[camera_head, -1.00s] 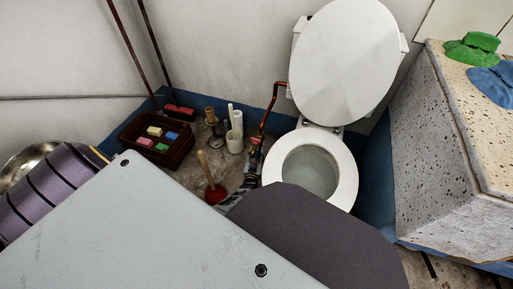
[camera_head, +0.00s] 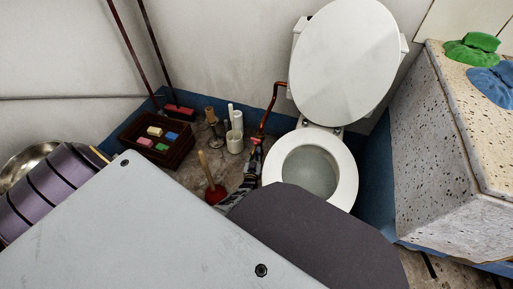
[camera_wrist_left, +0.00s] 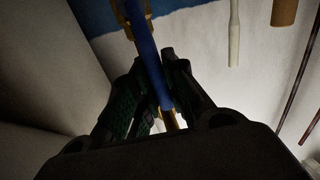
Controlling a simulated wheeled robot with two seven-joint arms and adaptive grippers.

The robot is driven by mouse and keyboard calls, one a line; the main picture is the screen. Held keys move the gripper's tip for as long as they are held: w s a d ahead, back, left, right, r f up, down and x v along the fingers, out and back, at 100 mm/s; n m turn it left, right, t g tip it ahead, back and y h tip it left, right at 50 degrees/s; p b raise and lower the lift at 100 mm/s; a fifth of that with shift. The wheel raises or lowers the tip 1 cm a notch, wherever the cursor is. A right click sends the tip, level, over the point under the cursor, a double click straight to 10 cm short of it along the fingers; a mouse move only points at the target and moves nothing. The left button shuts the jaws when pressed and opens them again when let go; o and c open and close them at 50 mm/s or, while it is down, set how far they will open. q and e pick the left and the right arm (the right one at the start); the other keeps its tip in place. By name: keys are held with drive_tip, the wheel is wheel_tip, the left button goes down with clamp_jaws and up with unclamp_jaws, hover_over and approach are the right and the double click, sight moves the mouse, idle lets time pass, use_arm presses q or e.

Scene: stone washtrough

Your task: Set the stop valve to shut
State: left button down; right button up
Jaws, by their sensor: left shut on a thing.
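The stop valve's copper pipe (camera_head: 269,112) runs down the wall left of the toilet in the head view. Its lower fittings are small and partly hidden by my left gripper (camera_head: 254,158). In the left wrist view a blue lever (camera_wrist_left: 146,48) with brass-coloured parts at both ends runs between the fingers of my left gripper (camera_wrist_left: 157,85). The fingers are shut on this blue lever. The lever's exact angle to the pipe is hard to tell. My right gripper is in neither view.
The toilet (camera_head: 345,180) stands close to the right of the gripper. A red plunger (camera_head: 214,192), a white brush holder (camera_head: 234,143) and a dark crate (camera_head: 168,158) with coloured blocks are to the left. A speckled stone trough (camera_head: 440,150) stands at the right.

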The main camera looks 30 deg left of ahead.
use_arm(q)
drive_tip(key=shift+s+a+n, duration=0.1)
drive_tip(key=shift+a+n, duration=0.25)
drive_tip(key=shift+n, duration=0.25)
drive_tip(key=c, duration=1.4)
unclamp_jaws()
drive_tip(key=shift+c, duration=0.2)
drive_tip(key=shift+s+d, duration=0.1)
drive_tip(key=shift+s, duration=0.05)
drive_tip(key=v, duration=1.1)
drive_tip(key=shift+s+r, duration=0.2)
drive_tip(key=shift+s, duration=0.1)
drive_tip(key=shift+d, duration=0.1)
drive_tip(key=shift+c, duration=0.4)
